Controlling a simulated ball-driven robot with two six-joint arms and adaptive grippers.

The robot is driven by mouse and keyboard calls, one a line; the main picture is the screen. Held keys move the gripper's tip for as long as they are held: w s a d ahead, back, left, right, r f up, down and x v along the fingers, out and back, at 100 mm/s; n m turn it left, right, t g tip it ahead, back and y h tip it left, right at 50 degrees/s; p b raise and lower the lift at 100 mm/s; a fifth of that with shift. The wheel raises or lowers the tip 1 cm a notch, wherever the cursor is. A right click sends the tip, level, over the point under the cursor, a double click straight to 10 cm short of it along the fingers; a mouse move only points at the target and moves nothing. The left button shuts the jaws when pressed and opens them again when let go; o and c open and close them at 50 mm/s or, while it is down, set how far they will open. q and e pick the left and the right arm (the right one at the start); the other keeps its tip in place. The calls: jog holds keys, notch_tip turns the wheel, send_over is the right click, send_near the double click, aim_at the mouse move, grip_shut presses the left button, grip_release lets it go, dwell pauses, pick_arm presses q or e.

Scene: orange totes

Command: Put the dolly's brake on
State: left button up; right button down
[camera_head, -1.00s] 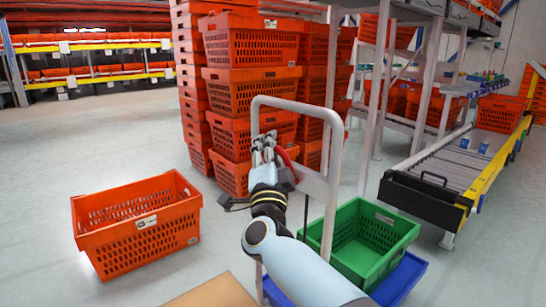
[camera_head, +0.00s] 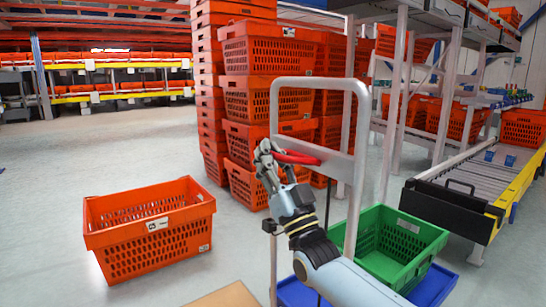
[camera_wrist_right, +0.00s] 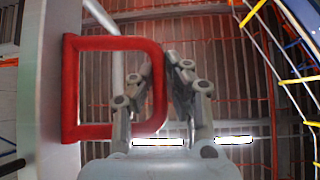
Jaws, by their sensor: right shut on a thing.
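The dolly has a tall grey tube handle frame (camera_head: 360,140) with a flat grey panel (camera_head: 335,164) across it and a blue base (camera_head: 436,284). A red loop-shaped brake handle (camera_head: 297,157) sticks out to the left from the panel. In the right wrist view the red loop (camera_wrist_right: 110,43) stands out from the grey panel at left. My right gripper (camera_head: 268,160) is at the loop's outer end. Its fingers (camera_wrist_right: 165,75) are shut around the loop's outer bar and partly hide it. My left gripper is out of view.
A green crate (camera_head: 430,234) sits on the dolly's base. An empty orange tote (camera_head: 150,245) stands on the floor at left. Stacked orange totes (camera_head: 255,100) rise behind the dolly, and a roller conveyor (camera_head: 475,185) is at right. Floor at far left is clear.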

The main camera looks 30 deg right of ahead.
jog(key=shift+a+f+n+y+b, duration=0.1)
jog(key=shift+f+n+y+b, duration=0.1)
jog(key=shift+n+y, duration=0.6)
jog(key=shift+f+n+y+b, duration=0.15)
jog(key=shift+f+n+y, duration=0.05)
jog(key=shift+n+y, duration=0.6)
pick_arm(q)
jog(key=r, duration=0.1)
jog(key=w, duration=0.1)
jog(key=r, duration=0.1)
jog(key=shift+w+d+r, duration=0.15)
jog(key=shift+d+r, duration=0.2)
pick_arm(e)
jog(key=shift+f, duration=0.1)
jog(key=c, duration=1.3)
grip_release()
jog(key=v, duration=1.2)
jog(key=shift+s, duration=0.1)
